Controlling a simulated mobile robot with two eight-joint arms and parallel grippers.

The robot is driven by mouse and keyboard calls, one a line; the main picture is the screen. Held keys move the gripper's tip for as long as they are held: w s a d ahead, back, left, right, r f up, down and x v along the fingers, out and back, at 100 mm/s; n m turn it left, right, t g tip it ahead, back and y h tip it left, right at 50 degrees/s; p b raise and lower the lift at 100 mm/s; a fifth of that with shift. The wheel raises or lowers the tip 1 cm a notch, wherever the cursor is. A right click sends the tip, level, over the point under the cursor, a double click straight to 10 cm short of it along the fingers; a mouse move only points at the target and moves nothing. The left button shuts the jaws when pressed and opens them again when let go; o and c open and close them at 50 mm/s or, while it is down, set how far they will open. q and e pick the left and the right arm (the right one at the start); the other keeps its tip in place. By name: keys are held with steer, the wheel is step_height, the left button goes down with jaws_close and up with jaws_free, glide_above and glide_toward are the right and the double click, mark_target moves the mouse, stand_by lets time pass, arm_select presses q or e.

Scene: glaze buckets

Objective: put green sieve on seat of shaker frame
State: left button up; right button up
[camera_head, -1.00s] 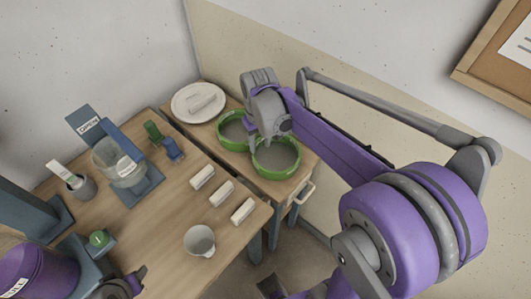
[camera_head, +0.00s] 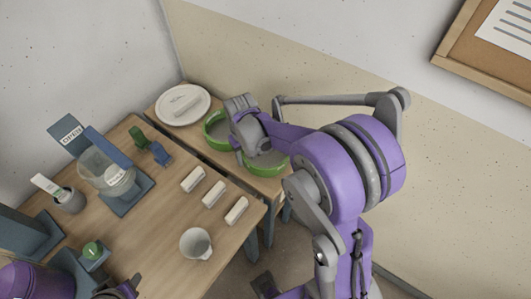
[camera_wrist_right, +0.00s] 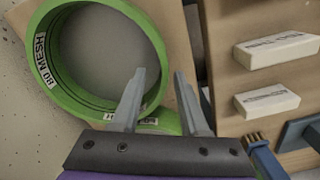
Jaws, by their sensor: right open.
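Two green sieves lie side by side on the small side table. The rear one (camera_head: 213,138) is partly behind my right gripper; the front one (camera_head: 268,172) is partly covered by it. My right gripper (camera_head: 244,158) is open above them. In the right wrist view its fingers (camera_wrist_right: 160,72) are apart and empty. One sieve (camera_wrist_right: 45,72), labelled 80 MESH, fills the upper left there; part of another green rim (camera_wrist_right: 165,122) shows behind the fingers.
A white plate (camera_head: 183,105) with a bar on it sits behind the sieves. Three pale bars (camera_head: 213,194) and a white cup (camera_head: 196,243) stand on the larger table, with a grey pot (camera_head: 68,199) at left. Green and blue brushes (camera_head: 159,153) are near the rear edge.

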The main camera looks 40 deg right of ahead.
steer(key=shift+f, duration=0.55)
jaws_close()
stand_by(1.0)
